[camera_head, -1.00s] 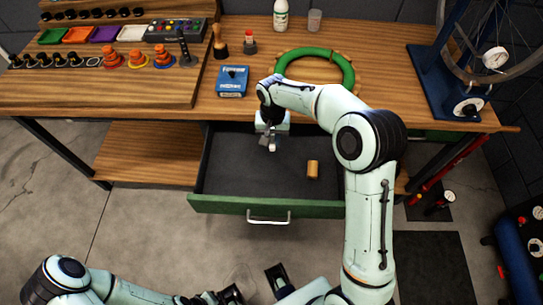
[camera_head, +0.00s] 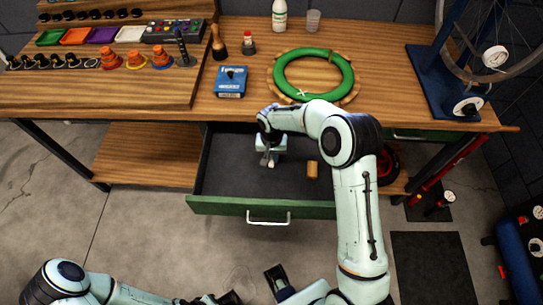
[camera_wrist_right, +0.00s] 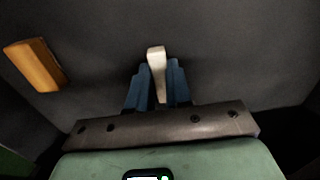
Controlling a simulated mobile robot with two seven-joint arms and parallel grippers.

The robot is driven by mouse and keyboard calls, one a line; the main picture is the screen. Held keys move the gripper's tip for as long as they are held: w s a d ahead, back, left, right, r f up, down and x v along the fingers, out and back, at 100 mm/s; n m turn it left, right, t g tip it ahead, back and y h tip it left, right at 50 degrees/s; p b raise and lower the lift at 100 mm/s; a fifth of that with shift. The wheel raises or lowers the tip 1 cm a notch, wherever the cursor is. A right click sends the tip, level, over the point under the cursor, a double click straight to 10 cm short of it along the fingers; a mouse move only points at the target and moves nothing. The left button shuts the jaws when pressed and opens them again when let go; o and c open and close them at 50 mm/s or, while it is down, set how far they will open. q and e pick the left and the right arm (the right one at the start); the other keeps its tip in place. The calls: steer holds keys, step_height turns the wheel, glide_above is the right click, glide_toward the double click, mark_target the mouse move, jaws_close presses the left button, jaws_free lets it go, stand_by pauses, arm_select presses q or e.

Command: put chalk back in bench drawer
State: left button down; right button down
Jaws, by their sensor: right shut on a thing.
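The chalk (camera_wrist_right: 157,70) is a small white stick between the blue fingers of my right gripper (camera_wrist_right: 157,88) in the right wrist view. The gripper is shut on it. In the head view my right gripper (camera_head: 269,158) is inside the open bench drawer (camera_head: 230,180), and the chalk's white tip (camera_head: 271,164) shows below it. The drawer has a dark inside and a green front. Whether the chalk touches the drawer floor I cannot tell. My left gripper (camera_head: 233,298) is at the bottom edge, partly cut off, its jaw state unclear.
A tan block (camera_head: 312,169) lies in the drawer, right of my right gripper; it also shows in the wrist view (camera_wrist_right: 35,65). The benchtop (camera_head: 190,110) above holds a blue box (camera_head: 231,81) and a green ring (camera_head: 341,72). The drawer's left part is clear.

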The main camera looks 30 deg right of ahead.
steer(key=shift+f, duration=0.15)
steer(key=c, duration=1.1)
jaws_free()
steer(key=shift+o, duration=0.2)
step_height(320, 180, up, 12)
steer(key=shift+r+p, duration=0.2)
steer(key=shift+p, duration=0.25)
